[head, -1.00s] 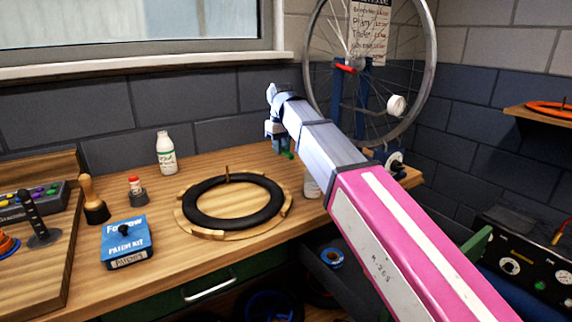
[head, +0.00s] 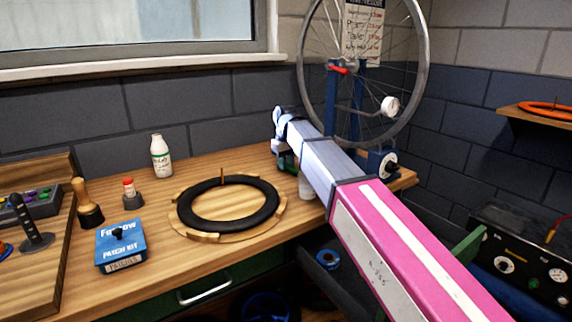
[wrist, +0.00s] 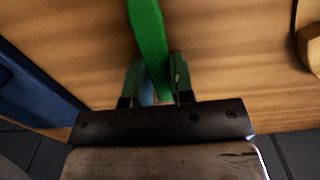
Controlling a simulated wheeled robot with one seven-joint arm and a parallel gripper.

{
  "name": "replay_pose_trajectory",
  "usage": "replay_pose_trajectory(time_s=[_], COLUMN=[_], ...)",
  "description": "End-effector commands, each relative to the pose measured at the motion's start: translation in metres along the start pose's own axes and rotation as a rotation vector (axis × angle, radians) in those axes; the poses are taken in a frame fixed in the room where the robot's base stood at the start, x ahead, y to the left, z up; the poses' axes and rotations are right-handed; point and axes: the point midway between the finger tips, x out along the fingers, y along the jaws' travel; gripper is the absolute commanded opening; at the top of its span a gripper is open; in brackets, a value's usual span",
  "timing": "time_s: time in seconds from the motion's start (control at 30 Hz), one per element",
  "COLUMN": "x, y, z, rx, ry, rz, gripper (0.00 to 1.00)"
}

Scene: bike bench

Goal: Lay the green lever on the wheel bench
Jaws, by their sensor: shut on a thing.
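The green lever (wrist: 149,40) is held in my gripper (wrist: 157,85), with its length pointing up and away between the two fingers in the wrist view. Wooden bench top shows beneath the lever; I cannot tell whether the lever touches it. In the head view my gripper (head: 286,160) is over the right part of the wheel bench (head: 240,252), close to the blue wheel stand. My arm hides most of the gripper there, and the lever is too small to make out.
A bicycle wheel (head: 421,100) stands in a blue stand (head: 381,162) at the right end. A black tyre on a round wooden base (head: 178,222) lies to the left.

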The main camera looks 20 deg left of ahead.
Motion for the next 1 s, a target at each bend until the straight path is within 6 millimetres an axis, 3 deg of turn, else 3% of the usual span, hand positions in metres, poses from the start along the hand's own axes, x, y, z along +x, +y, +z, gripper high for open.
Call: replay_pose_trajectory(time_s=[0.17,0.2,0.27,0.3,0.67,1.0], x=[0.002,0.003,0.002,0.002,-0.003,-0.059], y=[0.0,0.0,0.0,0.0,0.0,0.0], z=[0.0,0.0,0.0,0.0,0.0,-0.002], rx=[0.0,0.0,0.0,0.0,0.0,0.0], ry=[0.0,0.0,0.0,0.0,0.001,0.002], rz=[0.0,0.0,0.0,0.0,0.0,0.0], gripper=[0.0,0.25,0.45,0.47,0.47,0.47])
